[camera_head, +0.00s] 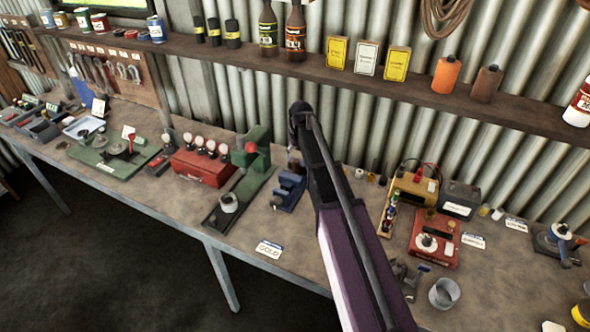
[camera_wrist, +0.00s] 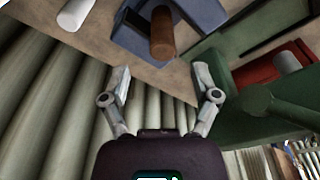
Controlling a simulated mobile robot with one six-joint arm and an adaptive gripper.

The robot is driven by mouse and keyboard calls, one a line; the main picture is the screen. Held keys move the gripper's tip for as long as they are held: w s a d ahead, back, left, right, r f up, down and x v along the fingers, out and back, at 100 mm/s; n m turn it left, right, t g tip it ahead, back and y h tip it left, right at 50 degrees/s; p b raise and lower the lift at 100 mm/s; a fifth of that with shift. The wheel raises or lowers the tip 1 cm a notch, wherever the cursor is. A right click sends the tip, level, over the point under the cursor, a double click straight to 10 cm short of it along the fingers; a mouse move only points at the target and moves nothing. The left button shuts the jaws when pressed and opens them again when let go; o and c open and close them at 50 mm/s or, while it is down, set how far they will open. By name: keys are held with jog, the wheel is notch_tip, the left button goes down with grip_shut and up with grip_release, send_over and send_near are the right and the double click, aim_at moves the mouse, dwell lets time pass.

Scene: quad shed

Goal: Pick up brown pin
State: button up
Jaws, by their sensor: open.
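The brown pin (camera_wrist: 162,34) is a short brown cylinder in the wrist view, at the top middle. It stands out against a blue vise-like tool (camera_wrist: 195,22) and overlaps it in the picture; I cannot tell if it is seated in it. My gripper (camera_wrist: 162,78) is open and empty, its two grey fingers spread below the pin in the picture, apart from it. In the head view the blue tool (camera_head: 289,189) sits on the bench just left of my arm. I cannot make out the pin clearly there, and my gripper is hidden.
A green press (camera_head: 252,160) and a red box (camera_head: 200,165) stand left of the blue tool. A white cylinder (camera_wrist: 76,13) is near the pin. A shelf (camera_head: 270,62) runs above the bench along the corrugated wall. A label card (camera_head: 269,249) lies on clear bench.

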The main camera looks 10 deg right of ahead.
aim_at(296, 160)
jog(key=shift+f, duration=0.15)
jog(key=shift+w+a+f+b, duration=0.1)
jog(key=shift+w+f+b, duration=0.1)
jog(key=shift+f+b, duration=1.1)
jog(key=shift+w+a+f+b, duration=0.1)
jog(key=shift+w+f+b, duration=0.1)
jog(key=shift+f+b, duration=1)
jog(key=shift+r, duration=0.1)
grip_shut()
